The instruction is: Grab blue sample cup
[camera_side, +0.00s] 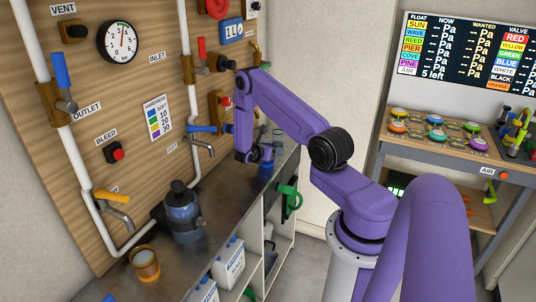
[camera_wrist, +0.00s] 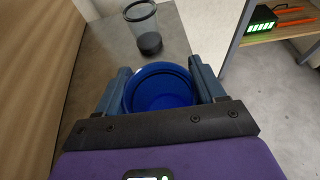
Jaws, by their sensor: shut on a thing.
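The blue sample cup (camera_wrist: 158,90) sits between the two fingers of my gripper (camera_wrist: 160,88) in the wrist view, its open round mouth facing the camera. The fingers press on its left and right sides. In the side view my gripper (camera_side: 256,154) is low over the far end of the grey counter, with the blue cup (camera_side: 266,163) small beneath it. I cannot tell whether the cup's base touches the counter.
A clear glass with a dark base (camera_wrist: 147,30) stands just beyond the cup on the counter (camera_wrist: 105,45). A wooden panel with taps and pipes (camera_side: 140,100) rises along the left. A dark blue jug (camera_side: 182,215) and an amber cup (camera_side: 145,264) stand nearer on the counter.

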